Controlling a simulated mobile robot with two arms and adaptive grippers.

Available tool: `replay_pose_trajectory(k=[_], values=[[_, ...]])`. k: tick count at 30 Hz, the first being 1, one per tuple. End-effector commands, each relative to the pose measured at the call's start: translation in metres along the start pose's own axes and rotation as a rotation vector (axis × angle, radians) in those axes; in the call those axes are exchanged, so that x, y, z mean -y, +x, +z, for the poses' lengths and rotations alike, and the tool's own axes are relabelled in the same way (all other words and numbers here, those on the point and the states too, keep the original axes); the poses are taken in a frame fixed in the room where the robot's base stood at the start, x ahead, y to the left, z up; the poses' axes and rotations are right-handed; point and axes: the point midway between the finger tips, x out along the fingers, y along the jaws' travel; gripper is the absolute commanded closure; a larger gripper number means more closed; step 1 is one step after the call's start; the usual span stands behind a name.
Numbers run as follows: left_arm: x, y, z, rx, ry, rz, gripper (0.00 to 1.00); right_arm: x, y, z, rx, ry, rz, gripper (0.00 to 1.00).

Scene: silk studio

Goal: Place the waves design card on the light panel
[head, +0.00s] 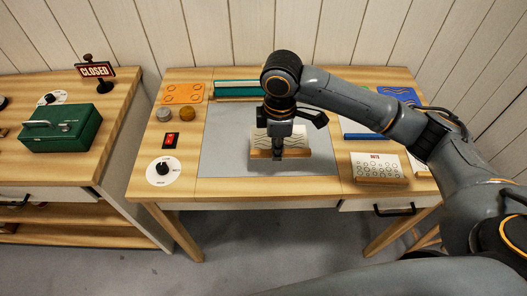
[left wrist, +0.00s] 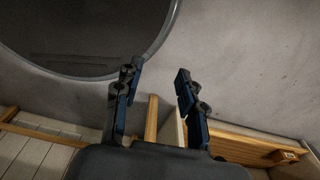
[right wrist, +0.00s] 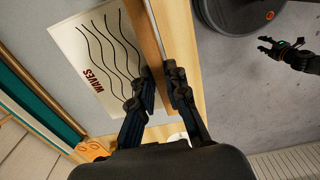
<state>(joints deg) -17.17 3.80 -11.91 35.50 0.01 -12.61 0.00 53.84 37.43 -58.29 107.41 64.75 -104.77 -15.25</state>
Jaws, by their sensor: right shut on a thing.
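The waves design card (head: 262,140) is a white card with black wavy lines on a wooden base. Its "WAVES" lettering shows in the right wrist view (right wrist: 95,55). My right gripper (head: 279,154) is shut on the card and partly hides it in the head view. The card is upright over the front middle of the grey light panel (head: 225,125); I cannot tell whether its base touches the panel. My left gripper (left wrist: 157,78) is open and empty in its own wrist view, with its fingers apart. It is outside the head view.
A dots card (head: 377,165) stands at the table's right, with a blue patterned piece (head: 397,95) behind. An orange piece (head: 183,93), two round knobs, a red switch (head: 171,141) and a white dial (head: 163,171) line the left. A green box (head: 60,128) sits on the left counter.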

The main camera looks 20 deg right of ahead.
Motion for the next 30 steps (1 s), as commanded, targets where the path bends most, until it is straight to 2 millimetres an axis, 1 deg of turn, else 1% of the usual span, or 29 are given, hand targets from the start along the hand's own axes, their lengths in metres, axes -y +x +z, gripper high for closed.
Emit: replay_pose_trajectory(k=[1,3,6,10,16,22,30], values=[[0.002,-0.004,0.0,0.0,0.0,-0.002,0.6,-0.008,0.007,-0.006,0.002,0.002,-0.004,1.0],[0.005,-0.005,0.0,0.001,0.0,-0.006,0.6,-0.017,0.022,-0.011,0.002,0.002,-0.003,1.0],[0.011,-0.007,0.001,0.002,0.0,-0.013,0.6,-0.029,0.038,-0.019,0.002,0.001,-0.002,1.0],[0.016,-0.009,0.002,0.003,-0.003,-0.02,0.6,-0.038,0.051,-0.024,0.0,0.001,-0.001,1.0],[0.017,-0.01,0.002,0.003,-0.004,-0.02,0.6,-0.045,0.062,-0.029,0.001,0.001,0.0,1.0],[0.016,-0.013,0.002,0.003,-0.003,-0.019,0.6,-0.044,0.089,-0.028,0.001,-0.001,0.0,1.0],[0.011,-0.013,0.001,0.002,-0.003,-0.014,0.6,-0.044,0.092,-0.028,0.0,-0.001,0.001,1.0]])
